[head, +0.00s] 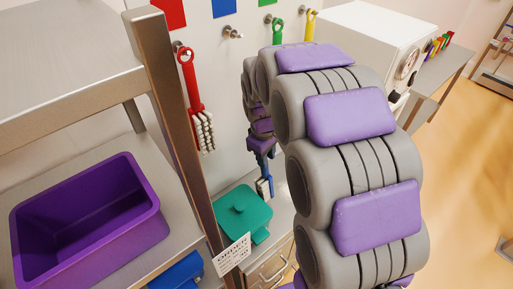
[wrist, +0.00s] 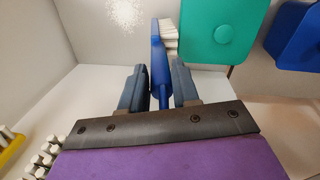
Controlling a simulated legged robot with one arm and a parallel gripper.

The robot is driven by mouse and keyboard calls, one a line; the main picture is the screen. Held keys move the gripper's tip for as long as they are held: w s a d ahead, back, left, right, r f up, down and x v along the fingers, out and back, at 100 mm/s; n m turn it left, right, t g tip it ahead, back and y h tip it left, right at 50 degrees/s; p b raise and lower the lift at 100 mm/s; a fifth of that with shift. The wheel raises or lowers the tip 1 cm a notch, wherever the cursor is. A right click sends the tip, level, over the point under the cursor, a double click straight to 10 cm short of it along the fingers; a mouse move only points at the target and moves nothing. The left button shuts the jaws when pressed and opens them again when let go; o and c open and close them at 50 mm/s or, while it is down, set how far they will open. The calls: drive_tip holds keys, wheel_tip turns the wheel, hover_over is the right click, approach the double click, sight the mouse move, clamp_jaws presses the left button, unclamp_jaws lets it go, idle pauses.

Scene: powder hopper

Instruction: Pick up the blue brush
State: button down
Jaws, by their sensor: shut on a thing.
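The blue brush (wrist: 158,72) is between the two fingers of my gripper (wrist: 160,88) in the wrist view. The fingers are shut on its handle, and its white bristles point away from the gripper beside the teal lidded container. In the head view my gripper (head: 262,148) is partly hidden behind my arm. The blue brush (head: 264,170) hangs below it, bristles down, above the steel counter and right of the teal container. The wall peg (head: 233,32) below the blue square is empty.
A teal lidded container (head: 243,213) and a blue container (head: 178,271) stand close by. A red brush (head: 193,90) hangs on the wall, with green and yellow handles farther right. A steel shelf holding a purple bin (head: 90,235) is at left. White powder (wrist: 125,13) lies on the surface.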

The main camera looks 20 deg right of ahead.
drive_tip(key=s+d, duration=0.4)
drive_tip(key=s, duration=0.6)
drive_tip(key=s+d, duration=0.4)
drive_tip(key=s, duration=0.6)
drive_tip(key=shift+s+d+b, duration=0.15)
drive_tip(key=shift+d+b, duration=0.05)
drive_tip(key=shift+b, duration=0.15)
drive_tip(key=c, duration=1.3)
unclamp_jaws()
drive_tip(key=shift+c, duration=0.2)
drive_tip(key=c, duration=0.4)
